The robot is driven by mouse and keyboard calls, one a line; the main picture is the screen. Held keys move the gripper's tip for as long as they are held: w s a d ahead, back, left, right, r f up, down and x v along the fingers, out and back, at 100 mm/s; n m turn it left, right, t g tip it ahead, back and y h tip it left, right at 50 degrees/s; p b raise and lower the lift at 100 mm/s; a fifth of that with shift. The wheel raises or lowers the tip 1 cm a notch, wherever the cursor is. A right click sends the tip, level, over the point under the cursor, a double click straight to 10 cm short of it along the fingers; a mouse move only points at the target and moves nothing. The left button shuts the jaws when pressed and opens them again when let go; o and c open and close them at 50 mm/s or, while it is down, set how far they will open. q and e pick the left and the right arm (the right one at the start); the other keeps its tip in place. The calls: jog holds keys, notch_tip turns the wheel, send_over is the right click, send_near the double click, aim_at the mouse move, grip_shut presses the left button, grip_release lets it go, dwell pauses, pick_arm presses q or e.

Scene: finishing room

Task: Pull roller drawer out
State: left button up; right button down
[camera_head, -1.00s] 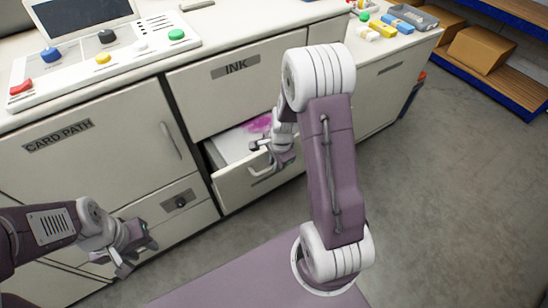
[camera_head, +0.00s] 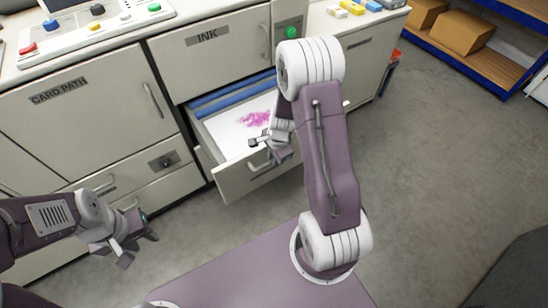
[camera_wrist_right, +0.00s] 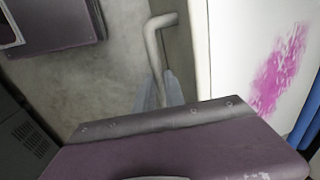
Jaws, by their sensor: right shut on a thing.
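The roller drawer (camera_head: 228,180) under the INK panel is pulled well out. Its white inside floor (camera_head: 226,138) carries a magenta smear (camera_head: 256,118), and blue rollers (camera_head: 232,95) lie across its back. My right gripper (camera_head: 262,158) is at the drawer front, shut on the drawer handle (camera_head: 259,167). The handle (camera_wrist_right: 160,60) also shows in the right wrist view as a pale bent bar, with the fingertips (camera_wrist_right: 172,88) partly hidden behind my wrist. My left gripper (camera_head: 137,243) hangs empty over the floor at lower left, away from the drawer; its fingers look apart.
The CARD PATH door (camera_head: 85,115) and a shut lower drawer with a latch (camera_head: 164,161) are left of the open drawer. A control panel (camera_head: 95,22) sits on the counter. The grey floor (camera_head: 430,150) at right is clear; blue shelving with boxes (camera_head: 470,43) stands beyond.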

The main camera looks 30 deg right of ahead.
jog(key=c, duration=1.4)
grip_release()
notch_tip(320, 180, up, 9)
jog(key=s+p, duration=0.1)
jog(key=p, duration=0.3)
jog(key=shift+s, duration=0.3)
